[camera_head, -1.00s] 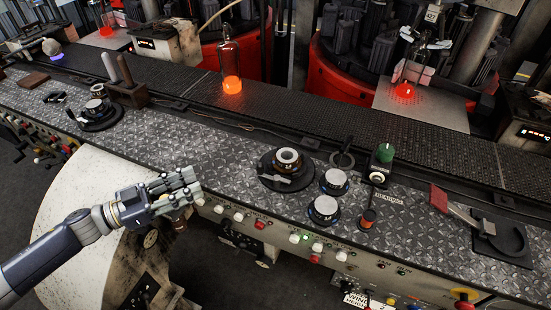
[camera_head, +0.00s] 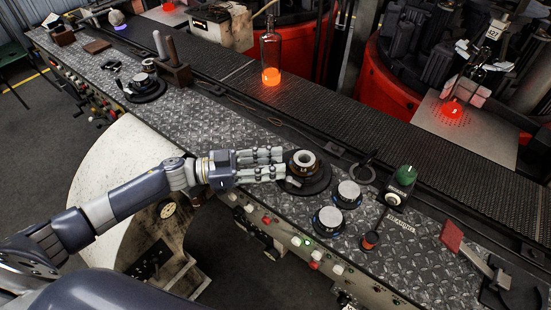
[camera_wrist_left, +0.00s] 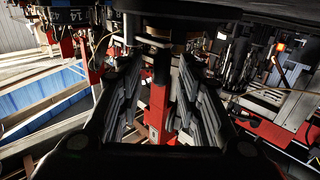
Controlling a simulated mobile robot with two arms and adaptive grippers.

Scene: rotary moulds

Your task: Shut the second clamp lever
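A dark round clamp base (camera_head: 318,182) with a pale ring (camera_head: 304,160) on top sits on the diamond-plate bench. Its small grey lever (camera_head: 293,182) shows at the front left of the ring, just below my fingertips. A similar clamp (camera_head: 147,83) stands farther left on the bench. My left gripper (camera_head: 283,163) reaches in from the left, its fingers apart and empty, close beside the ring's left side. I cannot tell whether it touches the clamp. The left wrist view shows the spread fingers (camera_wrist_left: 157,85) with nothing held between them. My right gripper is not in view.
A red-handled tool (camera_head: 452,236) lies farther right. A dark conveyor (camera_head: 330,120) with a glowing bottle (camera_head: 270,60) runs behind. Bench left of the gripper is mostly clear.

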